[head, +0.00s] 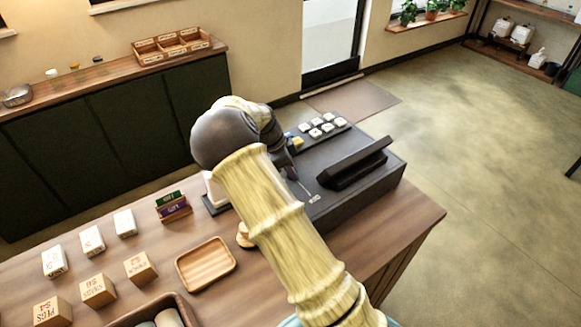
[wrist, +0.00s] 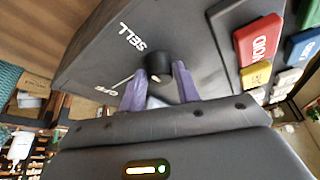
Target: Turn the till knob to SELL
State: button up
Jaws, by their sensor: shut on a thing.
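The till (head: 357,205) is a dark grey box on the wooden counter; its sloped face fills much of the wrist view (wrist: 95,62). A round black knob (wrist: 158,63) stands on that face. The white word SELL (wrist: 133,38) is printed up and to the left of the knob. A second label, seemingly OFF (wrist: 105,91), is lower left, with a thin pale line between it and the knob. My gripper (wrist: 160,75) has its purple fingers on either side of the knob, shut on it. In the head view my arm hides the knob.
Coloured keys, one red (wrist: 259,40) and one yellow (wrist: 256,75), lie right of the knob. A dark raised panel (head: 355,163) stands on the till's right part. A wooden tray (head: 206,263), boxes and blocks occupy the counter's left. The floor at right is clear.

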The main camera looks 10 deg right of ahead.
jog(key=o, duration=1)
jog(key=b+v, duration=0.2)
jog(key=v, duration=1.5)
jog(key=shift+w+a+r+b, duration=0.1)
jog(key=shift+a+b, duration=0.05)
jog(key=shift+b, duration=0.2)
